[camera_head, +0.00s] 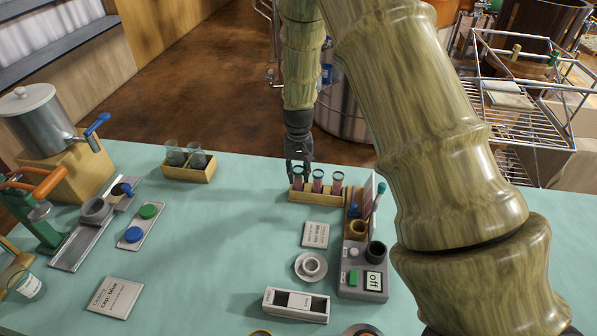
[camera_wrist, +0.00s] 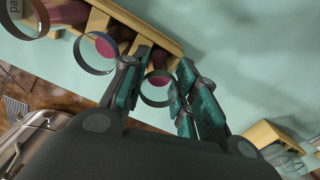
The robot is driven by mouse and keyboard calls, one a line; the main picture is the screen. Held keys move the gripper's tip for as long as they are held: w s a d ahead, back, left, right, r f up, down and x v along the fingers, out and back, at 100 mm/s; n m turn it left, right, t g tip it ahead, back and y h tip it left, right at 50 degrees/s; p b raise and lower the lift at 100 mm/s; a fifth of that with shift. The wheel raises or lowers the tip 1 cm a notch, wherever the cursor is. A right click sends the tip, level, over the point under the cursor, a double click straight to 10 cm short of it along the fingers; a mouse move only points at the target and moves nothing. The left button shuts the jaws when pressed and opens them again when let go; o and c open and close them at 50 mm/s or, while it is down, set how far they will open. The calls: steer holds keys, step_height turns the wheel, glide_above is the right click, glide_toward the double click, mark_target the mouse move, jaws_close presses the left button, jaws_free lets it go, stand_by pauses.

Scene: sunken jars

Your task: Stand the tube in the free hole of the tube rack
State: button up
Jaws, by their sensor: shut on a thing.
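The wooden tube rack (camera_head: 316,197) stands near the far edge of the table in the head view; its edge also shows in the wrist view (camera_wrist: 127,19). Three clear tubes with purple-red contents stand in a row there. My gripper (camera_head: 298,172) points down at the leftmost tube (camera_head: 298,184) and is shut on it near its top. In the wrist view that tube's round rim (camera_wrist: 145,93) sits between the fingers, in line with the other two rims. The tube looks upright in the rack's left end; its bottom is hidden by the rack. The middle tube (camera_head: 318,182) and right tube (camera_head: 337,184) stand free of my gripper.
A wooden holder with two glass jars (camera_head: 188,170) is to the left. The table's middle is clear.

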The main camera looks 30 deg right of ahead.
steer(key=shift+f, duration=0.3)
steer(key=o, duration=1.2)
steer(key=shift+c, duration=0.2)
steer(key=shift+r, duration=0.1)
step_height(320, 180, up, 12)
